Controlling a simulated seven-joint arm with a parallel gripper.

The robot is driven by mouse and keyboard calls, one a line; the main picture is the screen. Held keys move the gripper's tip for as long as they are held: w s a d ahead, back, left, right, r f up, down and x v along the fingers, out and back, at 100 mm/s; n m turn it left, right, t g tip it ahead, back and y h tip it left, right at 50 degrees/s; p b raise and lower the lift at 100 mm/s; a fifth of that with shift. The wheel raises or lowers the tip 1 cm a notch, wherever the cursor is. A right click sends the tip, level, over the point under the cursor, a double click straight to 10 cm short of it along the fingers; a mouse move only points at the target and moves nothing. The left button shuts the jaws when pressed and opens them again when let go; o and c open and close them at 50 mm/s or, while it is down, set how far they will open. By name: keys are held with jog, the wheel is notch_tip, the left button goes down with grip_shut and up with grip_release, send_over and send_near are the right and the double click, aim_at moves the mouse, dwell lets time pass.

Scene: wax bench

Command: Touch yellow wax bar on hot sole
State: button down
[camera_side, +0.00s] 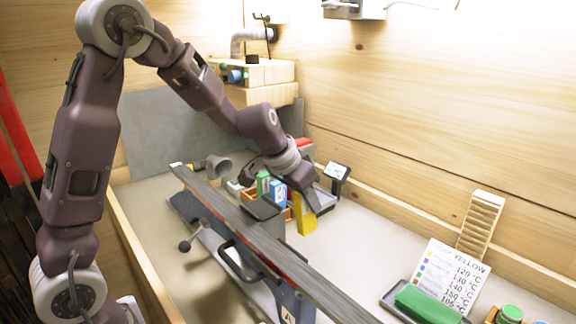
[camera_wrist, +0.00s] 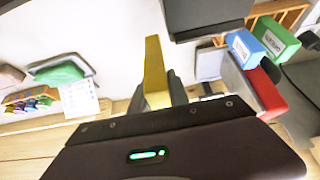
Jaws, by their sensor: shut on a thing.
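The yellow wax bar (camera_side: 305,218) is a slim block below my gripper (camera_side: 303,190) in the side view. My gripper is shut on its upper end; the bar points downward, to the right of the ski. In the wrist view the bar (camera_wrist: 155,72) reaches away from my gripper (camera_wrist: 165,100).
A long dark ski (camera_side: 325,285) lies across the bench. Green (camera_side: 263,184) and blue (camera_side: 279,192) wax boxes stand close to my gripper, with a red block (camera_wrist: 265,92) near them. A small display (camera_side: 338,172) stands behind. A temperature card (camera_side: 452,275) and green pad (camera_side: 426,304) are at right.

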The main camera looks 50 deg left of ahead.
jog(key=s+d+f, duration=0.3)
jog(key=s+d, duration=0.3)
jog(key=d, duration=0.1)
jog(key=w+a+r+t, duration=0.2)
jog(key=w+a+r, duration=1.3)
jog(key=w+a, duration=0.2)
jog(key=shift+w+a+f, duration=0.1)
jog(key=shift+a+f, duration=0.25)
jog(key=shift+a, duration=0.45)
jog(key=shift+w+a+f, duration=0.1)
jog(key=shift+a+f, duration=0.3)
jog(key=shift+a, duration=0.45)
jog(key=shift+a+f, duration=0.35)
jog(key=shift+a, duration=0.45)
jog(key=shift+a, duration=1.1)
